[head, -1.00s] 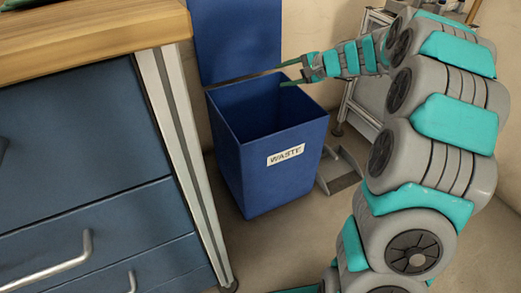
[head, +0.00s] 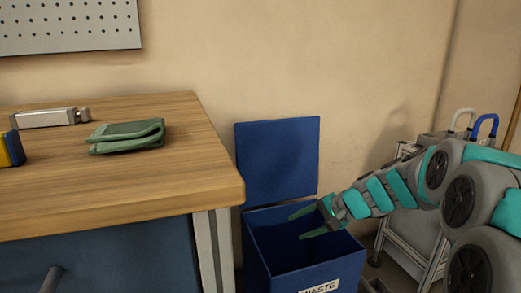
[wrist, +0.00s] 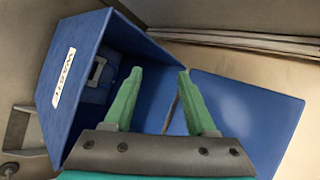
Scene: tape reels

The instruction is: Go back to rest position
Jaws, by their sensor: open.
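My gripper (head: 297,226) is open and empty, with its two green fingers spread apart. In the head view it shows in front of the opening of the blue waste bin (head: 257,262), at the right side of the bin. In the wrist view the open fingers (wrist: 160,71) point toward the bin (wrist: 75,100), with nothing between them. A small dark grey object (wrist: 97,72) shows inside the bin; I cannot tell what it is. The bin's blue lid (head: 277,160) stands open against the wall.
A wooden-topped workbench (head: 200,180) stands left of the bin, with a folded green cloth (head: 127,136), a metal bar-shaped item (head: 45,117) and a blue and yellow item (head: 10,149) on it. A grey cart (head: 405,240) stands at the right, behind my arm.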

